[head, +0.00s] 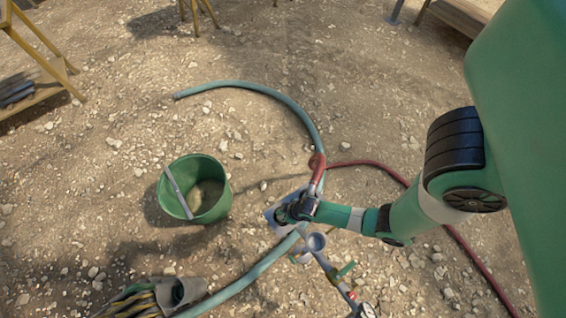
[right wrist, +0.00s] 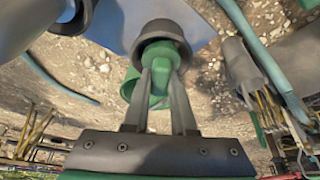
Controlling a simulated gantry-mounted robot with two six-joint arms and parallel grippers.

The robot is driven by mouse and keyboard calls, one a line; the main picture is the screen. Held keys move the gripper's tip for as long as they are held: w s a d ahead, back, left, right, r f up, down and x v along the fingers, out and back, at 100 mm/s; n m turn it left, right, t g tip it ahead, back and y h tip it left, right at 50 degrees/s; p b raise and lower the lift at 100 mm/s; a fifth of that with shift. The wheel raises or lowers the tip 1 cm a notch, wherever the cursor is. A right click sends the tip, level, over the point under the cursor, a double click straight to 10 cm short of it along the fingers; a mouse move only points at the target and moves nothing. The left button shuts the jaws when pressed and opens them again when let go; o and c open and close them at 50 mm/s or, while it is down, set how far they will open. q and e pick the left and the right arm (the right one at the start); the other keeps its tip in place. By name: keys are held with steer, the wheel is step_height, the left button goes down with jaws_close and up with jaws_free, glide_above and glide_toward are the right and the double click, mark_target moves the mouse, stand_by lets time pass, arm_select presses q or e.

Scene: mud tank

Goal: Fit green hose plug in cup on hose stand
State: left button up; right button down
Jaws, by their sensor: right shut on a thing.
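My right gripper (head: 293,209) is beside the hose stand (head: 338,279), just up and left of its pale grey cup (head: 316,241). The cup's round mouth faces up and looks open. In the right wrist view, my right fingers (right wrist: 160,75) are shut on the green hose plug (right wrist: 160,56). The plug's far end meets a dark grey round piece (right wrist: 172,30); I cannot tell whether that is part of the plug or a separate socket. In the head view the gripper mostly hides the plug. My left gripper is not in view.
A green bucket (head: 164,195) stands on stony ground left of the gripper. A blue-green hose (head: 285,100) curves behind, and a red hose (head: 375,166) runs to the lower right. A grey container (head: 185,292) with yellow items lies at lower left.

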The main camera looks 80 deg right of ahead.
steer(key=shift+f, duration=0.35)
steer(key=c, duration=0.7)
jaws_free()
steer(key=shift+o, duration=0.2)
steer(key=shift+r, duration=0.1)
steer(key=p+v, duration=0.5)
steer(key=v, duration=0.6)
steer(key=shift+r, duration=0.25)
